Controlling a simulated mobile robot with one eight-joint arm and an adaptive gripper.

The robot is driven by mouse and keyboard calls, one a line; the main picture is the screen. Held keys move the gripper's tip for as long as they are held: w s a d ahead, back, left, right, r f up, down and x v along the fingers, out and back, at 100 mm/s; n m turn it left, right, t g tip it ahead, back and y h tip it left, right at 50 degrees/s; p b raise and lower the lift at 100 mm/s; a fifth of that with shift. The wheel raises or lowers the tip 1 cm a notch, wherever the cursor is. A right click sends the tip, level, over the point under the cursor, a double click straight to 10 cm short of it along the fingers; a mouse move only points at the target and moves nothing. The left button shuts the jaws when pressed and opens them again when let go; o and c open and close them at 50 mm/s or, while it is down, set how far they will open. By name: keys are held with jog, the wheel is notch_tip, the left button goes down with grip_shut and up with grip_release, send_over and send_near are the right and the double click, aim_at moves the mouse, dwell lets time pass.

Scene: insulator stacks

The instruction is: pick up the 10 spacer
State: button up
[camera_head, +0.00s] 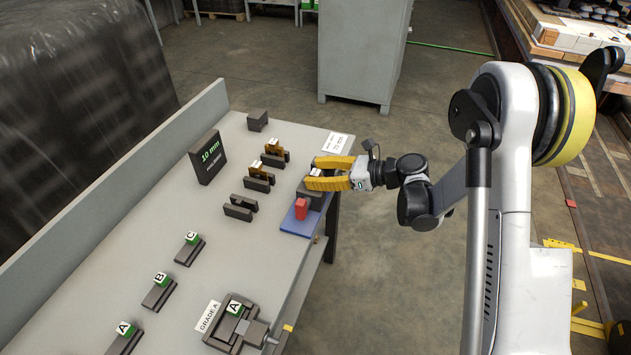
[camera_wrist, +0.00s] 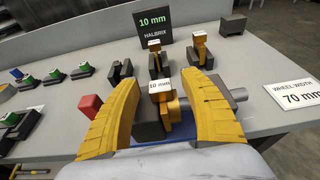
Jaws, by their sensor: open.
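The 10 spacer (camera_wrist: 173,108), a brass-coloured piece with a white "10 mm" label, stands upright in a dark holder (camera_wrist: 149,129) in the wrist view. My gripper (camera_wrist: 158,75) is open, with one yellow finger on each side of the spacer and gaps showing between. In the head view my gripper (camera_head: 312,173) is at the table's right edge, over the dark holder (camera_head: 311,198); its fingers largely hide the spacer there.
A red block (camera_head: 301,208) stands close by on a blue mat (camera_head: 296,226). Two other brass pieces (camera_head: 272,160) (camera_head: 274,145) sit in dark holders further left, near an empty holder (camera_head: 240,208). A "10 mm" sign (camera_head: 208,157) stands behind them. A "70 mm" card (camera_wrist: 297,92) lies right.

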grip_shut()
